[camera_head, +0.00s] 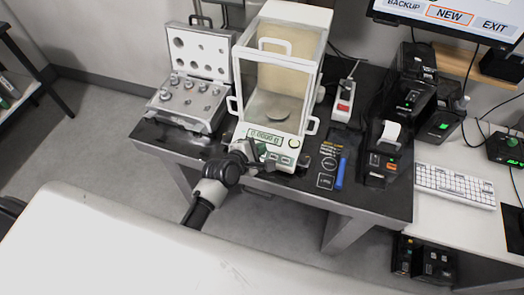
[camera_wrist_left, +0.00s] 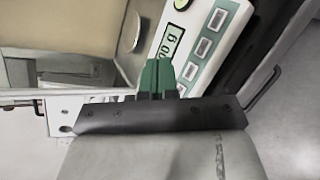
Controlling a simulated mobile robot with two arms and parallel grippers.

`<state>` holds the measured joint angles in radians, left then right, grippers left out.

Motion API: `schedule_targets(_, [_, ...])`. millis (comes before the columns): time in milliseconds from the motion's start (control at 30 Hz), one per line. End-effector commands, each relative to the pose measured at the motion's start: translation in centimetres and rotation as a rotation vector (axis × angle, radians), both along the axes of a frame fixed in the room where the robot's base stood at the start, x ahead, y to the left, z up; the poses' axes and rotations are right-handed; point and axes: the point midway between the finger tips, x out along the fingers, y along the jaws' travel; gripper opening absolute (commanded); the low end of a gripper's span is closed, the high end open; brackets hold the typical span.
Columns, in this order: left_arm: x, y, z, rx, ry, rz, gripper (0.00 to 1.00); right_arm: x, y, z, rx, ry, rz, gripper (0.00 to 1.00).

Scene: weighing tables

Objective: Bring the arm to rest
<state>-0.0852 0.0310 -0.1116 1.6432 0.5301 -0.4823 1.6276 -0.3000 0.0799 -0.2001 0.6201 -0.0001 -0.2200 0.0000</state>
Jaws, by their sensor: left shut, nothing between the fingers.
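My left arm comes in from the lower left in the head view. Its gripper (camera_head: 262,150) is at the front of the balance (camera_head: 275,85), close to the display and buttons. In the left wrist view the green fingers (camera_wrist_left: 157,75) are together with nothing between them. They lie in front of the balance's front panel (camera_wrist_left: 200,45), with the lit display and buttons beyond them. I cannot tell whether the fingertips touch the panel. My right gripper is not in view.
A weight case (camera_head: 185,98) with its lid open stands left of the balance on the dark table (camera_head: 310,203). A blue pen-like item (camera_head: 340,173), a power strip (camera_head: 344,103) and a printer (camera_head: 383,150) are to the right. A keyboard (camera_head: 455,185) lies on the white desk.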

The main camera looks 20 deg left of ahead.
Motion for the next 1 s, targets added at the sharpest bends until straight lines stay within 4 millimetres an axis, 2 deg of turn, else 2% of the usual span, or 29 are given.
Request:
schedule_targets(667, [-0.3, 0.0, 0.0, 0.026, 0.001, -0.016, 0.0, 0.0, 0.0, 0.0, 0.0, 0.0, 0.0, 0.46])
schedule_targets(767, [-2.1, -0.1, 0.0, 0.162, 0.003, -0.105, 0.0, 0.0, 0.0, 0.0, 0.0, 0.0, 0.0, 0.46])
schedule_targets(867, [-5.5, 0.1, 0.2, 0.427, 0.007, -0.29, 0.0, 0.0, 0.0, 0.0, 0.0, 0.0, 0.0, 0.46])
schedule_targets(1000, [-11.6, 1.2, 1.1, 0.853, 0.018, -0.628, 0.0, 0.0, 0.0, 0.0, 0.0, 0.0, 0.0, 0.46])
